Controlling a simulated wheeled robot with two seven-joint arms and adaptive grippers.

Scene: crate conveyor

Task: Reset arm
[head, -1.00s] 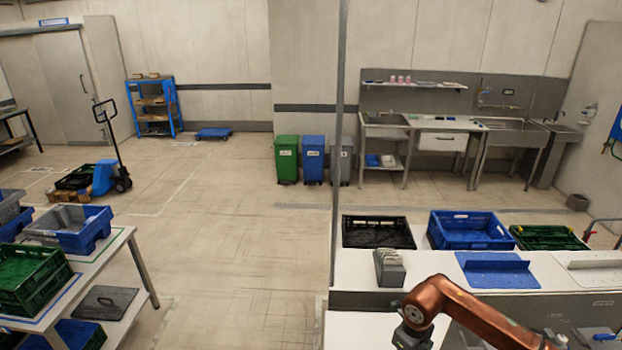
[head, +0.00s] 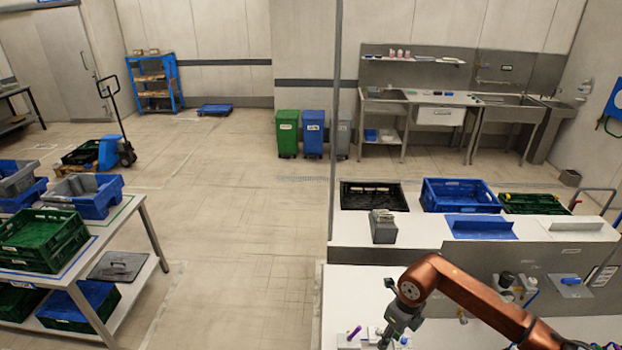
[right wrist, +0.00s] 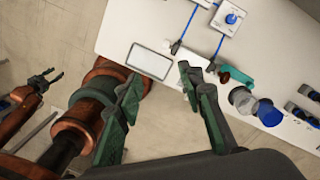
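My right arm (head: 470,295), copper-coloured, comes in from the bottom right of the head view. Its dark gripper (head: 390,335) points down over the white worktop at the lower edge. In the right wrist view my right gripper (right wrist: 155,85) has its two green-grey fingers wide apart, with nothing between them. My left gripper (right wrist: 50,76) shows at the left edge of the right wrist view, its small fingers apart and empty above the floor. The left arm is not in the head view.
The worktop (right wrist: 125,30) carries a flat white-grey panel (right wrist: 150,61), blue-cabled boxes (right wrist: 231,17) and round containers (right wrist: 242,100). Behind it are a grey holder (head: 383,228) and black (head: 373,208) and blue (head: 462,206) crates. A crate table (head: 130,208) stands left; floor between is clear.

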